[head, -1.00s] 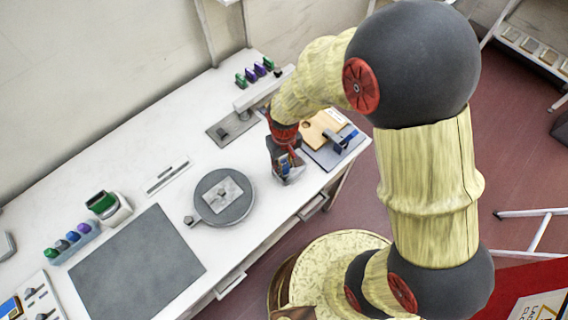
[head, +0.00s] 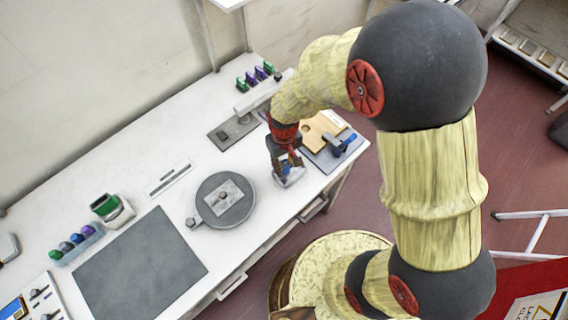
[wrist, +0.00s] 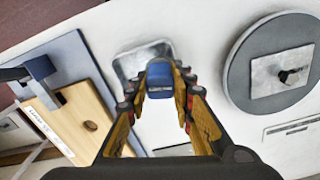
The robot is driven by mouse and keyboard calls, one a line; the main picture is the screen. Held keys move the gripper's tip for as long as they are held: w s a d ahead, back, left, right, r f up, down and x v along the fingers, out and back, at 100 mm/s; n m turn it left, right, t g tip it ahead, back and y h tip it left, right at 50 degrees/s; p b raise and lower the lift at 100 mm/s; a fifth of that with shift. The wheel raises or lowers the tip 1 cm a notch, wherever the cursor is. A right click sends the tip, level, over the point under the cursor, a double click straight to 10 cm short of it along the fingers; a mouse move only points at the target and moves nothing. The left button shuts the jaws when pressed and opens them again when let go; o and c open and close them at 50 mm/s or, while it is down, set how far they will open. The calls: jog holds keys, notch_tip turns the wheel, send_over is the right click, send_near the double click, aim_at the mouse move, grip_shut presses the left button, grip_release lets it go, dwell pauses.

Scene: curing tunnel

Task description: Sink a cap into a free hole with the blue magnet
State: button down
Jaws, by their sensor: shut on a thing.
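My gripper (wrist: 162,88) is shut on the blue magnet (wrist: 160,75), a small blue block with a darker end, in the wrist view. In the head view my gripper (head: 284,168) is above a small shiny metal dish (head: 291,181). The dish also shows beyond the magnet in the wrist view (wrist: 128,65). The magnet and fingers hide part of it, and I cannot make out a cap. A light wooden block (wrist: 72,118) with a dark round hole (wrist: 90,126) lies on a grey-blue plate at left. It is right of my gripper in the head view (head: 313,133).
A blue-and-black clamp (head: 345,144) stands at the plate's edge beside the wooden block. A round grey turntable (head: 238,209) with a metal plate stands left of the dish. A dark mat (head: 140,265) and a row of coloured knobs lie farther left. White tabletop around the dish is clear.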

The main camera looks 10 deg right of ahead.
jog(key=shift+r+p, duration=0.95)
jog(key=shift+r, duration=0.4)
